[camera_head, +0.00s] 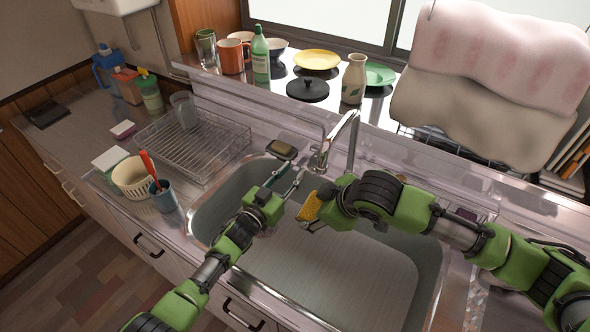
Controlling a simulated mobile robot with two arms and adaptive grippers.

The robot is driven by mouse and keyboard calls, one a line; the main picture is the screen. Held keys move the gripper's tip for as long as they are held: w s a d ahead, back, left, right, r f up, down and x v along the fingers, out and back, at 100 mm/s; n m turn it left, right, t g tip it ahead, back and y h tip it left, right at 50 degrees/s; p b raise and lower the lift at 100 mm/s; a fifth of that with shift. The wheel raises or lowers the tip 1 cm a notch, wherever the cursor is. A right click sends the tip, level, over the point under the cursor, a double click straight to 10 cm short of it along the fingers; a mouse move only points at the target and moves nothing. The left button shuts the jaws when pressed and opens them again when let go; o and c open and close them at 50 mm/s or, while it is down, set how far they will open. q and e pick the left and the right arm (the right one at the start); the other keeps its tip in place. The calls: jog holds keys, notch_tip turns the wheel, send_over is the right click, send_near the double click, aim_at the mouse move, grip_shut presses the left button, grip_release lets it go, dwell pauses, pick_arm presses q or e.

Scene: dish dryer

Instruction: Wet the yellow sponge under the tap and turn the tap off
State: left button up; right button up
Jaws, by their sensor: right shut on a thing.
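The yellow sponge (310,207) is in my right gripper (312,217), over the sink basin near the tap. My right wrist hides part of this grip. The chrome tap (338,132) stands at the sink's back edge, its spout arching up and forward. A pale vertical streak drops from the spout end behind my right wrist; I cannot tell whether it is running water. My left gripper (286,180) is over the left back part of the sink (350,275), left of the tap and sponge. Its fingers are apart with nothing visible between them.
A soap dish (282,150) sits behind my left gripper. Dishes and a green bottle (260,55) line the sill. The front of the basin is clear.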

pick_arm(q)
jog(key=shift+x, duration=0.95)
grip_shut()
jog(key=shift+w+r, duration=0.15)
jog(key=shift+r, duration=0.3)
jog(key=shift+r+g+y, duration=0.3)
jog(key=shift+g, duration=0.2)
grip_release()
jog(key=shift+f, duration=0.1)
